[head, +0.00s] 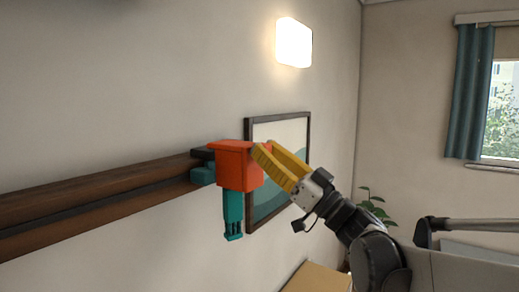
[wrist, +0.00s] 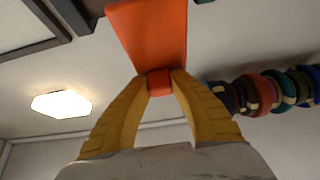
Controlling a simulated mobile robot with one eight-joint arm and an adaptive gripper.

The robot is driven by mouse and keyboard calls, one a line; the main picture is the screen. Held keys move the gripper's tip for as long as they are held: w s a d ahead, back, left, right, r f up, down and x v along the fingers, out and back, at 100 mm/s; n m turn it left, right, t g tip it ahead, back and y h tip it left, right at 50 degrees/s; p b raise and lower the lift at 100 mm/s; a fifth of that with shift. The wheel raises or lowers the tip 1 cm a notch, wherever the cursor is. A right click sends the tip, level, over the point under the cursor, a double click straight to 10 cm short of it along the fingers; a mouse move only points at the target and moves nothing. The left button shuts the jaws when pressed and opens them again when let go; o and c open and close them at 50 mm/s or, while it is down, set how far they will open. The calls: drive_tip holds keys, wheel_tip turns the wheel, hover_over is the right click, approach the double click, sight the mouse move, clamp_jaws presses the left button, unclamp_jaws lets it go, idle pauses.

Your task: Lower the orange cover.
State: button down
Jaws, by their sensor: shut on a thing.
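The orange cover (head: 235,165) is a boxy piece at the right end of the brown rail, over a teal part (head: 233,215) that hangs out below it. My gripper (head: 264,148) has yellow fingers and reaches the cover's right side from the right. In the wrist view the cover (wrist: 150,35) rises above my fingers, and the fingertips (wrist: 158,83) are closed on a small orange tab at its near end. What lies inside the cover is hidden.
The brown rail (head: 100,205) runs along the wall to the left. A framed picture (head: 295,130) hangs behind the gripper. Several coloured rings (wrist: 262,92) sit in a row at the right in the wrist view. A plant (head: 372,207) stands beyond my arm.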

drive_tip(key=shift+f, duration=0.1)
drive_tip(key=c, duration=1.1)
unclamp_jaws()
drive_tip(key=shift+w+a, duration=0.1)
drive_tip(key=v, duration=1.2)
